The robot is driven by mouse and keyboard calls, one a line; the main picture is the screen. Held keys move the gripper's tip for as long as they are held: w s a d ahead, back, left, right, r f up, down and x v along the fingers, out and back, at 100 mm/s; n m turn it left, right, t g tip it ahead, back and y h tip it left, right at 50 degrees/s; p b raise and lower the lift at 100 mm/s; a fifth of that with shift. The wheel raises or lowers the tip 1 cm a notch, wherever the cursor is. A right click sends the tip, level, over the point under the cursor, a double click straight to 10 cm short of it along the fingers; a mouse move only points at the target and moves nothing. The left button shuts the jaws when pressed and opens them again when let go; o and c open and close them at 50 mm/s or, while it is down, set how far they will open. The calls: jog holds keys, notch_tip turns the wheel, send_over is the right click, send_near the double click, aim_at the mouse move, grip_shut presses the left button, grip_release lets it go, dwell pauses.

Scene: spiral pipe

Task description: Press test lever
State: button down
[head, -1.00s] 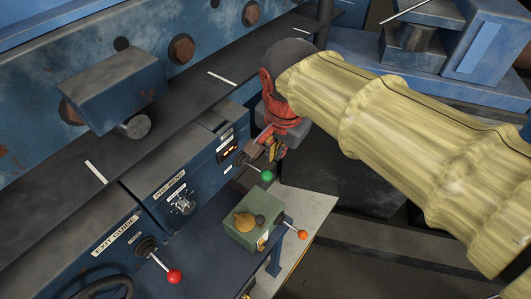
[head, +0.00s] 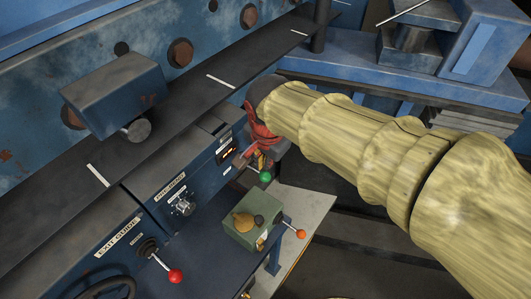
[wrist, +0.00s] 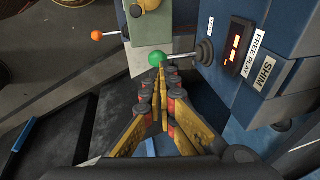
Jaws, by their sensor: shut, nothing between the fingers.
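A lever with a green ball knob (head: 265,176) sticks out from the blue control panel, beside its small lit display. In the wrist view the green knob (wrist: 155,59) is at the fingertips, and its rod runs right to a round boot on the panel. My gripper (wrist: 161,68) is shut and empty, its fingers pointing at the knob. I cannot tell whether they touch it. In the head view my gripper (head: 257,161) is just above and left of the knob, partly hiding the lever. No label reading "test" is legible.
A green box (head: 252,218) with an orange-knobbed lever (head: 301,234) stands close by on the ledge. A red-knobbed lever (head: 175,276) is at the exit guide panel. Labels by the display (wrist: 236,42) read "FREE PLAY" and "SHIM". A dark beam (head: 200,95) runs above the panels.

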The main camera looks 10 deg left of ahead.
aim_at(267, 181)
jog(key=x, duration=0.7)
jog(key=shift+p, duration=0.4)
jog(key=shift+f+b, duration=0.2)
jog(key=shift+b, duration=0.2)
jog(key=shift+d+f+y+b, duration=0.2)
jog(key=shift+y+b, duration=0.1)
jog(key=shift+b, duration=0.2)
jog(key=shift+s+f+b, duration=0.1)
jog(key=shift+f+b, duration=0.05)
jog(key=shift+b, duration=0.35)
jog(key=f+t+y+b, duration=0.1)
jog(key=b, duration=0.3)
jog(key=f+y+b, duration=0.1)
jog(key=f+b, duration=0.1)
jog(key=b, duration=0.1)
jog(key=shift+s+d+f+t+y+b, duration=0.1)
jog(key=shift+s+d+t+y+b, duration=0.05)
jog(key=shift+d+t+y+b, duration=0.2)
jog(key=shift+a+f+b, duration=0.1)
jog(key=shift+f+b, duration=0.85)
jog(key=shift+f, duration=0.05)
